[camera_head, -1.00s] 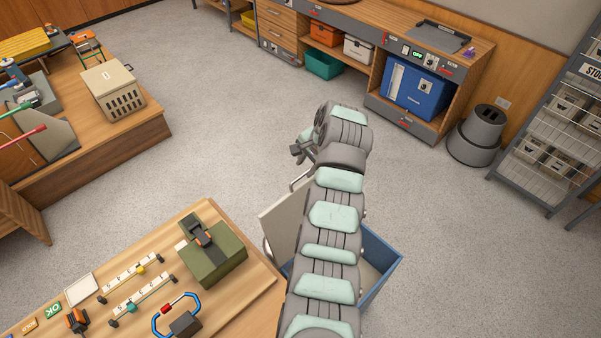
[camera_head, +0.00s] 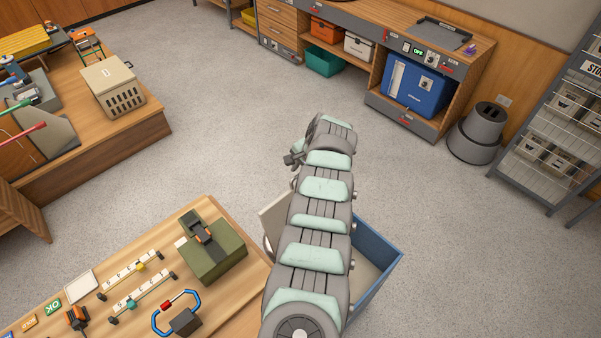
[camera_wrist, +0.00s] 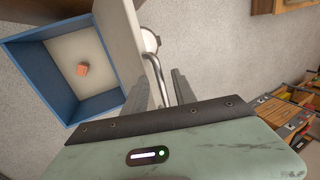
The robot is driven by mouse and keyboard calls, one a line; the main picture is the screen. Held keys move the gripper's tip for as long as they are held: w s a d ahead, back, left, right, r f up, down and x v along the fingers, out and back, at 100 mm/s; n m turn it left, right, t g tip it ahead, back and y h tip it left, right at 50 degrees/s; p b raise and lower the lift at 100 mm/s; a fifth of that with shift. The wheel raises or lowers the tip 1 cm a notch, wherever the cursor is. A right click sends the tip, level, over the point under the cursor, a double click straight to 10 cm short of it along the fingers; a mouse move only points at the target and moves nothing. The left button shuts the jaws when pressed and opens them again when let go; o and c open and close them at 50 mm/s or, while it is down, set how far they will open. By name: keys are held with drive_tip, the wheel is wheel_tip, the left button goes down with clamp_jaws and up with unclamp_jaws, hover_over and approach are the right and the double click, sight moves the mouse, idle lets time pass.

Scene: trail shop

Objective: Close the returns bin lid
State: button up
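The blue returns bin (camera_head: 378,250) stands on the floor beyond the front table's right edge, partly behind my arm. Its pale lid (camera_head: 275,219) stands open, raised along the bin's left side. In the wrist view the open bin (camera_wrist: 35,75) shows a pale floor with a small orange block (camera_wrist: 82,70) on it. The lid (camera_wrist: 118,35) is seen nearly edge-on there, with a curved metal handle (camera_wrist: 154,68) on its outer face. My gripper (camera_wrist: 161,75) is open, its fingers apart on either side of the handle. No grip on it shows. The fingertips are hidden in the head view.
A wooden table (camera_head: 235,285) with a green box (camera_head: 215,250) stands close left of the bin. A bench with a blue container (camera_head: 415,88) and a grey round bin (camera_head: 476,135) are at the back right. The floor between is clear.

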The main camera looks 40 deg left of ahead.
clamp_jaws()
idle(1.4)
